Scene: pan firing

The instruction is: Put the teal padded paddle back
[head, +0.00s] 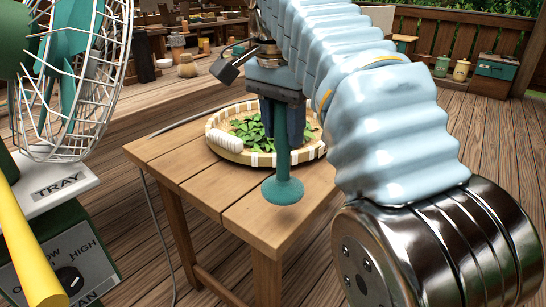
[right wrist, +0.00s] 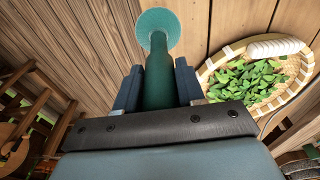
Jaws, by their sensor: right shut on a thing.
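The teal padded paddle (head: 283,189) has a round flat pad at its lower end and a teal shaft. My right gripper (head: 284,130) is shut on its shaft, holding it upright with the pad down, in front of the basket and over the near part of the wooden table. In the right wrist view the paddle (right wrist: 158,75) stands between the two dark fingers of my right gripper (right wrist: 158,88), its pad at the far end. I cannot tell whether the pad touches the tabletop. My left gripper is not in view.
A round woven basket (head: 213,124) of green leaves stands on the wooden table (head: 185,165), just behind the paddle. A fan with a wire cage (head: 100,75) and a control box with a TRAY label (head: 58,187) fill the left. Deck floor lies around the table.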

